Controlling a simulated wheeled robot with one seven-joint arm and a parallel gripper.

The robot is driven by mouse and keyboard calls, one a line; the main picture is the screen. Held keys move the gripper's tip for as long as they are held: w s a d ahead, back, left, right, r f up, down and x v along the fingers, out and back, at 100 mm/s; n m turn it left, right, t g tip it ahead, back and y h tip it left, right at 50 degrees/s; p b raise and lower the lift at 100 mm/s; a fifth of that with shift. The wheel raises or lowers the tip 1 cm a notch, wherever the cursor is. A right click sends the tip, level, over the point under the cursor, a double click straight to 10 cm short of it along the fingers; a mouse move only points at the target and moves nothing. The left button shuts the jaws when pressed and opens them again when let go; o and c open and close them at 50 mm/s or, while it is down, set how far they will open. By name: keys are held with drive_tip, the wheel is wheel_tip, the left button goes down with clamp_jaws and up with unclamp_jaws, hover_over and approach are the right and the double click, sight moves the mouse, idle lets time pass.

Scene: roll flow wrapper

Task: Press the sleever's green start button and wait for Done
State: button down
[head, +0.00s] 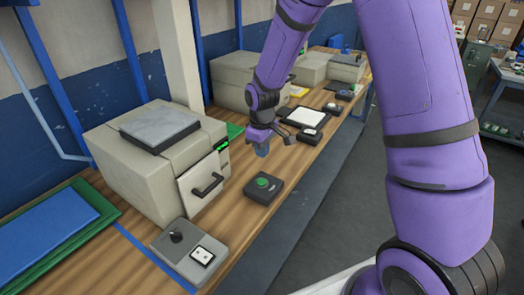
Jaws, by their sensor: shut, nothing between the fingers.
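The green start button (263,183) sits on a dark square box (258,194) near the front edge of the wooden bench. The sleever (140,165) is a beige machine just left of it, with a black-handled front door (207,184) and a small display (221,144) lit green. I cannot read any word on the display. My gripper (262,152) is shut and empty, pointing down above and behind the button box, apart from it.
A grey control box (188,250) with a black knob stands at the bench's front left. Blue and green trays (45,230) lie at far left. A black-framed white pad (307,117) and other beige machines (240,85) stand farther along the bench (285,160).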

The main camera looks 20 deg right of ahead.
sight(262, 182)
wheel_tip(262, 182, down, 11)
idle(0.4)
drive_tip(key=shift+f, duration=0.6)
drive_tip(key=shift+s+f, duration=0.25)
drive_tip(key=shift+f, duration=0.05)
drive_tip(key=shift+w+r, duration=0.2)
drive_tip(key=shift+r, duration=0.25)
wheel_tip(262, 182, up, 14)
idle(0.7)
